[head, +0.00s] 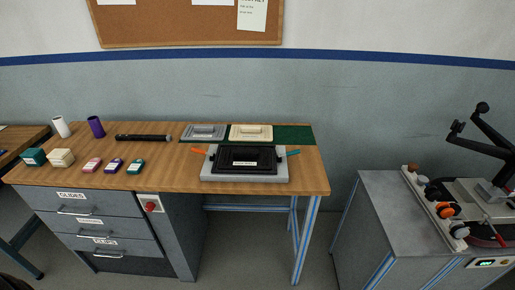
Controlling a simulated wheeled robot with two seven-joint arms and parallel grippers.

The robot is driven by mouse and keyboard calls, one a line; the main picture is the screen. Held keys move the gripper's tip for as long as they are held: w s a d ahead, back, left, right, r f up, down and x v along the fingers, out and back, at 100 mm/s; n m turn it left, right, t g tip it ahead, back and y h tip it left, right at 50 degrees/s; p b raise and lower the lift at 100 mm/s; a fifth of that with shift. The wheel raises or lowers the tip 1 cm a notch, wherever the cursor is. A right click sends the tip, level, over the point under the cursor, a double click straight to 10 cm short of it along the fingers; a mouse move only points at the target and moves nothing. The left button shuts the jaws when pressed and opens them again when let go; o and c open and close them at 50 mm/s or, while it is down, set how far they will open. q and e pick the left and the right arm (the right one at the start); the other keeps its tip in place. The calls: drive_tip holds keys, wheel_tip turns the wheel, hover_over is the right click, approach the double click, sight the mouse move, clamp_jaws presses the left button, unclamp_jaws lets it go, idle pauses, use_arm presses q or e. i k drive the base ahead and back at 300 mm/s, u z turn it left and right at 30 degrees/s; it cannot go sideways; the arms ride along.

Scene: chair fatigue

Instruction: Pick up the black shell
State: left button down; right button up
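A black, rectangular, shallow shell-like piece (262,154) with a small white label lies on a light grey block (218,174) near the front right of the wooden workbench (170,183). An orange handle (200,151) sticks out at its left and a teal handle (292,153) at its right. Behind it, a grey piece (204,131) and a beige piece (249,132) of similar outline lie at the back of the bench. Neither of my grippers is in view.
A green mat (294,134) lies at back right. A grey cabinet (385,220) with a machine (485,195) stands right, across a gap.

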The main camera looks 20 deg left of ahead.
sight(231, 157)
drive_tip(key=k, duration=1.2)
drive_tip(key=z, duration=0.85)
drive_tip(key=i, duration=1.6)
drive_tip(key=u, duration=0.8)
